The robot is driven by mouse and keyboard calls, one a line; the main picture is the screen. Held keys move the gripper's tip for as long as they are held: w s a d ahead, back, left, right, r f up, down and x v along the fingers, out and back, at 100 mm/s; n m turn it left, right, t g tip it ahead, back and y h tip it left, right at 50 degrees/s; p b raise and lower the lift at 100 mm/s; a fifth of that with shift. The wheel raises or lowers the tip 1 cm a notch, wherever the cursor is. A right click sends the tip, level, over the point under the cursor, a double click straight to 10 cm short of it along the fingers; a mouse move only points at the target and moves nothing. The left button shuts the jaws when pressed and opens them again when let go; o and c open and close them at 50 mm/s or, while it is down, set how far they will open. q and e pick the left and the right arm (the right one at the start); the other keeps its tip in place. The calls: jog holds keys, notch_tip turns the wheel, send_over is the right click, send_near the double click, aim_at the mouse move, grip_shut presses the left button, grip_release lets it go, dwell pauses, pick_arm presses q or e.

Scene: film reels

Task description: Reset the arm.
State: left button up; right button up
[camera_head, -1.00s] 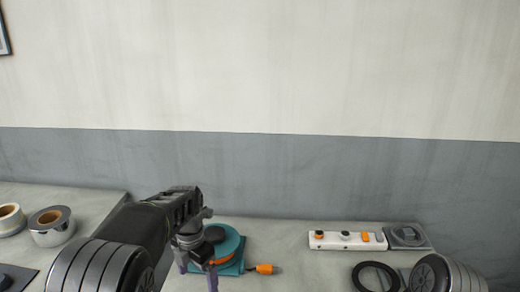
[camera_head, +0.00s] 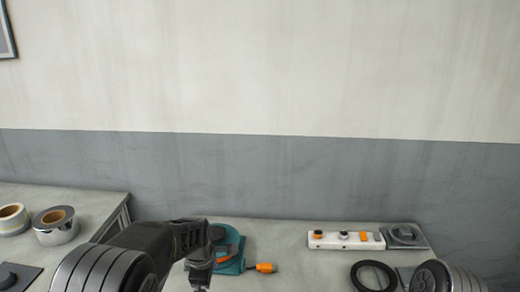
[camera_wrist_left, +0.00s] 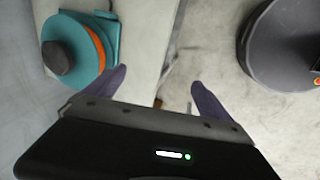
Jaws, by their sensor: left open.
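My left arm comes in from the lower left in the head view, and its wrist partly covers a teal reel device (camera_head: 234,245) with an orange plug (camera_head: 265,268). The left gripper's fingers are hardly visible there. In the left wrist view my left gripper (camera_wrist_left: 158,84) is open and empty, its two purple fingers spread over the table edge. The teal device (camera_wrist_left: 100,45) with its dark knob lies up and left of the fingers, apart from them. Of my right arm only a rounded dark link shows at lower right; the right gripper is out of view.
A white power strip (camera_head: 346,240) and a grey square plate (camera_head: 406,236) lie at right, with a black ring (camera_head: 374,276) in front. Tape rolls (camera_head: 55,226) stand on the left table. A gap separates the two tables. A plain wall is behind.

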pick_arm(q)
jog(key=s+d+f+m+h, duration=0.1)
jog(key=s+d+f+m, duration=0.1)
jog(key=s+f+m, duration=0.6)
jog(key=s+d+f+m, duration=0.1)
jog(key=s+f+m, duration=0.35)
jog(key=f, duration=0.55)
jog(key=s+d+f+m+g+h, duration=0.1)
jog(key=s+d+f, duration=0.1)
jog(key=s, duration=0.8)
jog(key=s+d+f+m+g+h, duration=0.1)
jog(key=s+f, duration=0.3)
jog(key=s, duration=0.7)
jog(key=shift+d+m+h, duration=0.4)
jog(key=shift+m+h, duration=0.05)
jog(key=shift+h, duration=0.05)
